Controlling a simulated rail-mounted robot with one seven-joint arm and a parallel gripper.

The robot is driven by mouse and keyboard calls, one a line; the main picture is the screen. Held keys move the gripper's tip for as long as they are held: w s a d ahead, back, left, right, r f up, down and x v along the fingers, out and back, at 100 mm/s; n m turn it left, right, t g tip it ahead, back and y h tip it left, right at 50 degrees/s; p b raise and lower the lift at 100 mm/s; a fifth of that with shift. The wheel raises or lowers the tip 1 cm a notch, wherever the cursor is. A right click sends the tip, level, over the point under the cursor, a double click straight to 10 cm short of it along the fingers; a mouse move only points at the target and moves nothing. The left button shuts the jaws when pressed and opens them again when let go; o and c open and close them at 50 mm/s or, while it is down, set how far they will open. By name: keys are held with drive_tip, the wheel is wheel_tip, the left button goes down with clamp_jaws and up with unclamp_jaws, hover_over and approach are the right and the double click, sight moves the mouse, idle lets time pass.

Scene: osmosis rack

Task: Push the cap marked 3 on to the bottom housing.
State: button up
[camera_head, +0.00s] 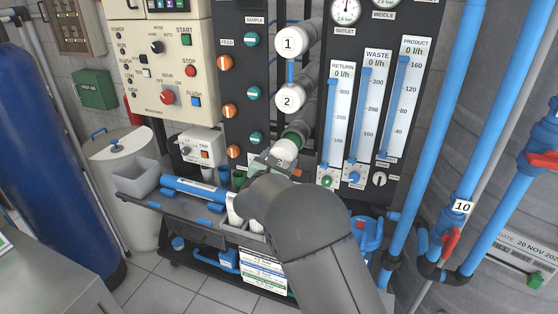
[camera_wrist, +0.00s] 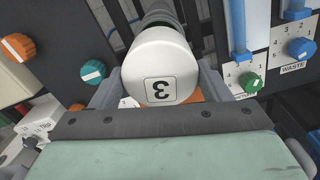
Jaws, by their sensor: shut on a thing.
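In the head view the cap (camera_head: 286,149) shows at the lower end of the bottom housing (camera_head: 299,130), below the housings marked 1 and 2. My arm covers part of it there. The cap lies in line with the housing in the wrist view; whether any gap is left between them I cannot tell.
Caps marked 1 (camera_head: 289,44) and 2 (camera_head: 288,101) are on the housings above. Orange and teal knobs (camera_head: 229,111) are to the left, flow meters (camera_head: 339,110) to the right.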

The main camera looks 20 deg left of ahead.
drive_tip(key=shift+w+b, duration=0.4)
idle(0.3)
drive_tip(key=shift+b, duration=0.45)
drive_tip(key=shift+w, duration=0.1)
idle(0.8)
drive_tip(key=shift+w+b, duration=0.45)
drive_tip(key=shift+w, duration=1.35)
drive_tip(key=shift+w+d+b, duration=0.1)
drive_tip(key=shift+w+b, duration=0.35)
drive_tip(key=shift+w, duration=0.2)
idle(1.0)
drive_tip(key=o, duration=1.1)
drive_tip(key=shift+s, duration=0.15)
drive_tip(key=s+b, duration=0.1)
drive_tip(key=s, duration=0.4)
drive_tip(key=s+b, duration=0.1)
drive_tip(key=s, duration=0.5)
drive_tip(key=s+b, duration=0.1)
drive_tip(key=s, duration=0.5)
drive_tip(key=shift+s+a+b, duration=0.1)
drive_tip(key=shift+a+b, duration=0.2)
drive_tip(key=shift+b, duration=0.05)
